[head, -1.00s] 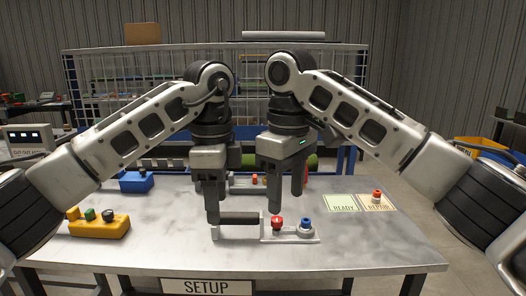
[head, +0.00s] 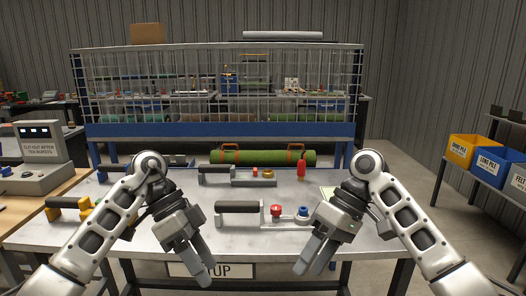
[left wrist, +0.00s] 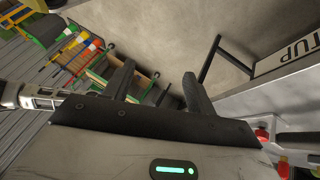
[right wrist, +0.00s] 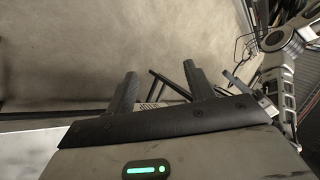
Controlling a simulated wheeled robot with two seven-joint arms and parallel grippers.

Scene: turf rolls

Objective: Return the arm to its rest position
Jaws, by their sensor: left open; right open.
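In the head view my left gripper (head: 205,268) hangs at the table's front edge, left of centre, its fingers pointing down. In the left wrist view its two fingers (left wrist: 160,88) stand apart with nothing between them. My right gripper (head: 312,262) hangs at the front edge, right of centre, fingers angled down to the left. In the right wrist view its two fingers (right wrist: 160,92) are also apart and empty.
A base with a black handle, red knob and blue knob (head: 265,216) lies at the table's front middle. Behind it are another handled base (head: 238,178), a green turf roll (head: 262,157) and a red bottle-like item (head: 301,168). A yellow piece (head: 70,207) is at left; a wire rack (head: 220,95) stands behind.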

